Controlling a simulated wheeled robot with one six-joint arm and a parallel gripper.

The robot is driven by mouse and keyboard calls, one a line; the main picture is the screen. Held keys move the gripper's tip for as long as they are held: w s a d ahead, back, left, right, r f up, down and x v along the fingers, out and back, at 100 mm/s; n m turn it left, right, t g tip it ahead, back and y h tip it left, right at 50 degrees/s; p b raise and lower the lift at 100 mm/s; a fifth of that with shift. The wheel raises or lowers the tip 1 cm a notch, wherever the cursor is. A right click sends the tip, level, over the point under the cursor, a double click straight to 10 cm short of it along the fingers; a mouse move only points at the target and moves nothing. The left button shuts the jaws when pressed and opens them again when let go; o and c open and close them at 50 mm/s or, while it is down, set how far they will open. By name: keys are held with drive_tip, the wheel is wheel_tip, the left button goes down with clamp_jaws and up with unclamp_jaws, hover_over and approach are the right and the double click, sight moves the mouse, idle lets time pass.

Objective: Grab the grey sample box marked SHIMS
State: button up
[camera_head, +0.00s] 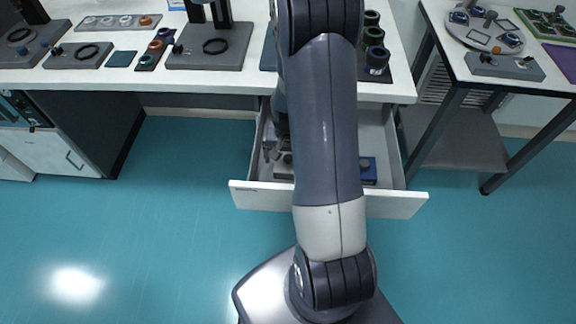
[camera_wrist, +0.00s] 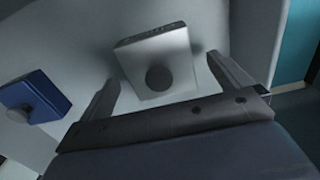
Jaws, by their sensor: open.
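A light grey box (camera_wrist: 178,48) with a round dark knob lies in the open drawer, in the wrist view's upper middle. Small dark marks run along its far edge, too small to read. My gripper (camera_wrist: 162,70) is open, with one finger on either side of the box's near part. I cannot tell whether the fingers touch it. In the head view, the grey box (camera_head: 284,166) shows only in part beside my arm, which hides much of the drawer.
The white drawer (camera_head: 262,197) is pulled out under the bench. A blue box (camera_wrist: 32,92) with a knob lies to the left in the wrist view; the head view also shows it (camera_head: 368,172) right of my arm. A second table (camera_head: 455,62) stands at right.

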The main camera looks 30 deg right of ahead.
drive_tip(key=shift+f, duration=1.35)
drive_tip(key=shift+r, duration=0.1)
drive_tip(key=c, duration=1.3)
